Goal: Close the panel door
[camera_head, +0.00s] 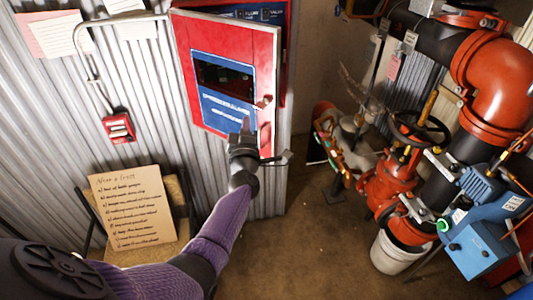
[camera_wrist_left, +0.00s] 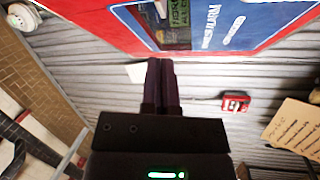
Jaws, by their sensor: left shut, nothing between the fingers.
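The red panel door (camera_head: 182,62) stands ajar on the corrugated wall, with a blue label and a dark window in it. Behind its right edge the red panel box (camera_head: 284,50) shows a strip of its blue inside. My left gripper (camera_head: 246,128) is shut and empty, in front of the lower right part of the door. In the left wrist view its fingers (camera_wrist_left: 161,80) are together and point toward the door's lower edge (camera_wrist_left: 120,25). I cannot tell whether they touch the door. My right gripper is not in view.
A red call point (camera_head: 118,127) is on the wall at left. A cardboard sign (camera_head: 132,208) rests on a chair below it. Red pipes and valves (camera_head: 400,180), a white bucket (camera_head: 396,250) and a blue unit (camera_head: 478,240) fill the right. The floor between is clear.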

